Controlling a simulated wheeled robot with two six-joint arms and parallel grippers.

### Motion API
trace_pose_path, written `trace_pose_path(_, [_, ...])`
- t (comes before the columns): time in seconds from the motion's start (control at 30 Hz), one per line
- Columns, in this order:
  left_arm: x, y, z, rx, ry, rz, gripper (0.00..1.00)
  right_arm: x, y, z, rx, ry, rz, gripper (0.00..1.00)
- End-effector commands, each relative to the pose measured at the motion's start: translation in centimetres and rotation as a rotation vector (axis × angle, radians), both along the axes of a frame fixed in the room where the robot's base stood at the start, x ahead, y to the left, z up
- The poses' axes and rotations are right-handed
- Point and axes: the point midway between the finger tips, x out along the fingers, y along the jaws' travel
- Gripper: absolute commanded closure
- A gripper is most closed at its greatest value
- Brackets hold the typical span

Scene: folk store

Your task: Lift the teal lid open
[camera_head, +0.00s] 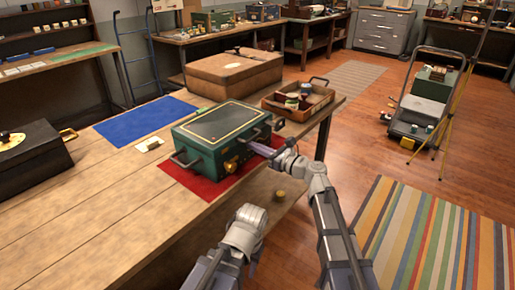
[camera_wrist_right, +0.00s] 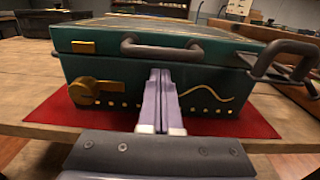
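The teal box stands on a red mat (camera_head: 178,174) on the wooden table. Its teal lid (camera_head: 222,122), with a dark top panel and gold trim, lies flat and closed. In the right wrist view the lid's front edge (camera_wrist_right: 222,52) carries a grey handle (camera_wrist_right: 160,50). A brass latch piece (camera_wrist_right: 90,92) sits on the front at left. My right gripper (camera_head: 258,148) is at the box's front, its fingers (camera_wrist_right: 160,74) pressed together just below the handle, with nothing seen between them. Contact with the box cannot be told. My left gripper is out of view; only my left arm shows.
A brown case (camera_head: 232,76) and an open wooden tray (camera_head: 298,100) stand behind the box. A cart (camera_head: 425,105) stands on the floor at right.

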Motion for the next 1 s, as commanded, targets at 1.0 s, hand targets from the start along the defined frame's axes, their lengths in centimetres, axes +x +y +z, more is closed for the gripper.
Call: trace_pose_path(1.0, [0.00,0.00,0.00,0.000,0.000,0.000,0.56,0.28,0.40,0.00,0.000,0.000,0.000,1.00])
